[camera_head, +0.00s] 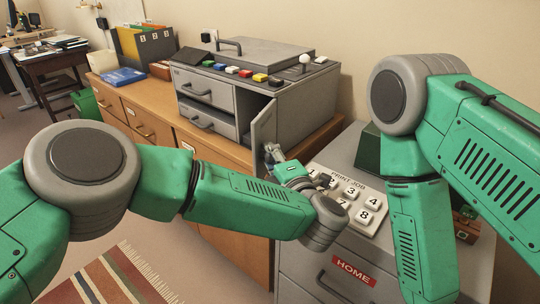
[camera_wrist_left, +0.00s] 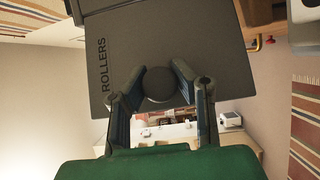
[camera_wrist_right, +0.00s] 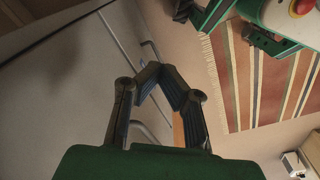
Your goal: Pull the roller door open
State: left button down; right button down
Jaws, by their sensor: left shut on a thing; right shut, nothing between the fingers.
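The roller door is a grey panel (camera_head: 263,124) at the right end of the grey cabinet's front, swung outward with a dark gap behind it. In the left wrist view the door (camera_wrist_left: 200,40) carries the word ROLLERS and a round dark knob (camera_wrist_left: 158,84). My left gripper (camera_head: 272,153) is at the door's lower outer face; its fingers (camera_wrist_left: 160,76) are shut on the knob. What lies behind the door is hidden. My right gripper (camera_wrist_right: 162,72) is shut and empty beside a pale surface with bar handles; it is out of the head view.
The grey cabinet (camera_head: 225,98) stands on a wooden sideboard (camera_head: 150,130), with coloured buttons and a white ball-topped lever (camera_head: 305,62) on top. A numbered keypad (camera_head: 350,198) lies on the grey drawer unit (camera_head: 310,262) close to my left wrist. A striped rug (camera_head: 105,280) covers the floor.

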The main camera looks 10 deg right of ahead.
pick_arm(q)
jog(key=c, duration=1.4)
grip_release()
jog(key=shift+s+d+f, duration=0.2)
jog(key=shift+s+f, duration=0.15)
jog(key=shift+f, duration=0.05)
jog(key=shift+o, duration=0.9)
jog(key=shift+r, duration=0.1)
jog(key=shift+w+r, duration=0.1)
jog(key=v, duration=0.7)
jog(key=shift+s, duration=0.25)
